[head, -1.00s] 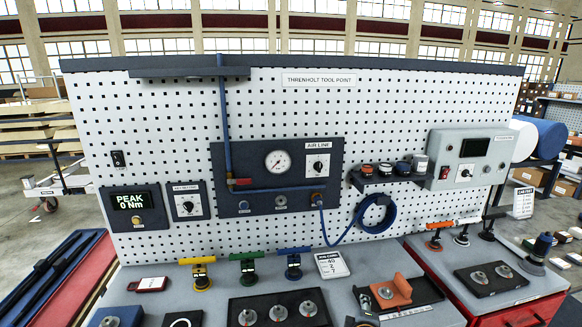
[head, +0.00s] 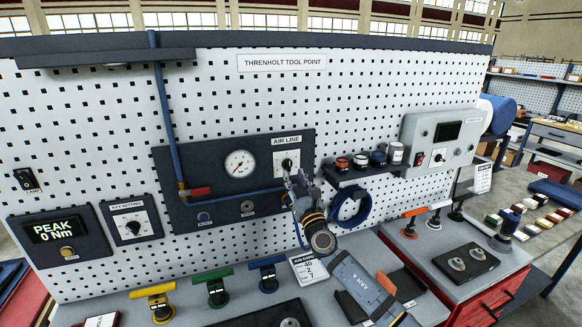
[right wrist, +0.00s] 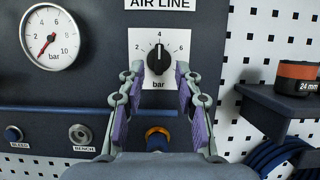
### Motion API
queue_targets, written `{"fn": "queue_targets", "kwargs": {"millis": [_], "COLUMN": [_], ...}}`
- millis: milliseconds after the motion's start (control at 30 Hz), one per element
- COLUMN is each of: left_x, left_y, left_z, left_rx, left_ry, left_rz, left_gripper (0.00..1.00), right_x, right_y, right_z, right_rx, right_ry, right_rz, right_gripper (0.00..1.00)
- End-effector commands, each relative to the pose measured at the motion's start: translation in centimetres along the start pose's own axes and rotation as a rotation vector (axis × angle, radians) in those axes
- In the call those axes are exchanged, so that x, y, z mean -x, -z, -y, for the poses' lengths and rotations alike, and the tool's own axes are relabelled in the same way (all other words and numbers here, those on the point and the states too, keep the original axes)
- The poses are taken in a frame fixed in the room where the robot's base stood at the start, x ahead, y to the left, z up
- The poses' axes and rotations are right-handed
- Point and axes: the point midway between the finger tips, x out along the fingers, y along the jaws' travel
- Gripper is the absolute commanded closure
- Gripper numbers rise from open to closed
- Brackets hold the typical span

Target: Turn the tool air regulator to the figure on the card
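The air regulator knob (right wrist: 158,58) is black on a white dial plate marked 2, 4, 6 and bar, under the AIR LINE label. Its white mark points up, near 4. It also shows in the head view (head: 287,163). My right gripper (right wrist: 160,72) is open, its fingertips at either side of the knob's lower part; I see gaps and cannot tell the depth. In the head view the right gripper (head: 296,183) partly covers the dial. My left gripper is out of view.
The round bar gauge (right wrist: 50,38) has its red needle at the low end. A shelf with sockets (head: 368,168) is right of the panel, above a coiled blue hose (head: 351,207). Coloured-handled tools (head: 217,288) line the bench below.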

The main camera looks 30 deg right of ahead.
Motion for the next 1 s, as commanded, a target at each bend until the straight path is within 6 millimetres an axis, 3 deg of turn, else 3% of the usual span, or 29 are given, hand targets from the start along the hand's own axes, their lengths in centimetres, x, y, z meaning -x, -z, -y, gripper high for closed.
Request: {"fn": "queue_targets", "kwargs": {"millis": [100, 233, 567, 800, 1000], "left_x": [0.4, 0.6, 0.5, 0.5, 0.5], "left_y": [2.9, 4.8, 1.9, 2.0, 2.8], "left_z": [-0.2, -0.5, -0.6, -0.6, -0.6], "left_rx": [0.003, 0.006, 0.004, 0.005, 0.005], "left_ry": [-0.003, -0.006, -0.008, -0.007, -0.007], "left_rz": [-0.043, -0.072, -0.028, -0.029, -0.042], "left_gripper": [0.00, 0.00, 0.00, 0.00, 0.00], "right_x": [-2.1, -3.4, -3.7, -3.7, -3.7], "right_y": [-0.1, 0.0, 0.1, 0.1, 0.1], "right_z": [0.0, 0.0, 0.0, 0.0, -0.1], "right_rx": [-0.003, -0.002, -0.003, -0.003, -0.003], "right_ry": [0.002, 0.001, 0.000, 0.000, 0.000], "right_rz": [0.001, 0.000, -0.001, -0.001, -0.001], "right_gripper": [0.66, 0.66, 0.67, 1.00, 1.00]}}
